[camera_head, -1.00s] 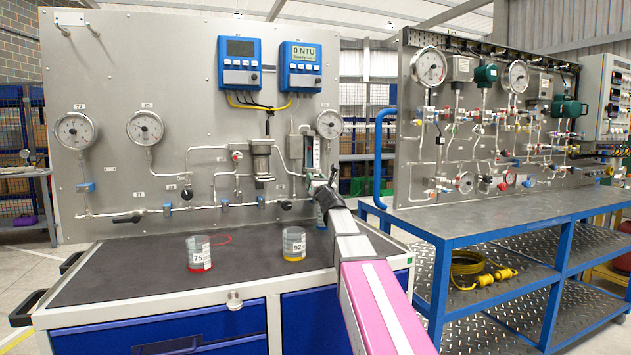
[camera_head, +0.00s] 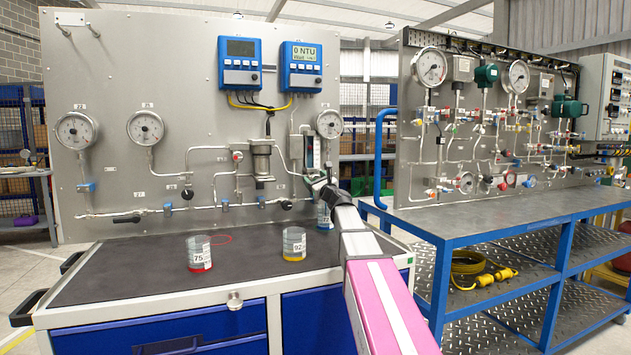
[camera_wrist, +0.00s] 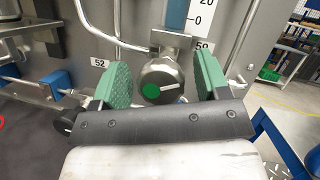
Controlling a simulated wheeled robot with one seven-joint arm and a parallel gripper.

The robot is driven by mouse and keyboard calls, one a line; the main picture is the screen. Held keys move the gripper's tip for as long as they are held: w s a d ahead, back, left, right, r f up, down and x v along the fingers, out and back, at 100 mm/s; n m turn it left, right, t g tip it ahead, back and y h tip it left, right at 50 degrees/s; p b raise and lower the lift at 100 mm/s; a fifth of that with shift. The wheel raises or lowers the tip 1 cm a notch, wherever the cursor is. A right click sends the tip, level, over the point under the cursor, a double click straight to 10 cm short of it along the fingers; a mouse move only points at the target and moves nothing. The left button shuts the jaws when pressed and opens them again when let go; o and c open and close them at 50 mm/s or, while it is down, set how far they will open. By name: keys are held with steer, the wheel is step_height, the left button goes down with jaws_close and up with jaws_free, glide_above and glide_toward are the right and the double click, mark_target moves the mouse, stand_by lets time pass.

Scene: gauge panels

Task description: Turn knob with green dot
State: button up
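In the wrist view, the metal knob with a green dot (camera_wrist: 158,82) sits on the panel, with a white line across its face to the right of the dot. My gripper (camera_wrist: 163,80) is open, with one green finger pad on each side of the knob. A gap shows between the knob and each pad, wider on the right. In the head view, my gripper (camera_head: 322,188) is at the lower right of the left gauge panel (camera_head: 195,110). There my arm hides the knob.
A beaker marked 75 (camera_head: 199,253) and a beaker marked 92 (camera_head: 294,244) stand on the dark bench top. In the wrist view, a black knob (camera_wrist: 64,122) and a blue fitting (camera_wrist: 56,82) lie left of my gripper. A second gauge panel (camera_head: 420,165) stands at the right.

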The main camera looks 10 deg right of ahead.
steer(key=shift+s, duration=0.1)
steer(key=v, duration=1)
steer(key=shift+s+d+f, duration=0.15)
steer(key=shift+s, duration=0.1)
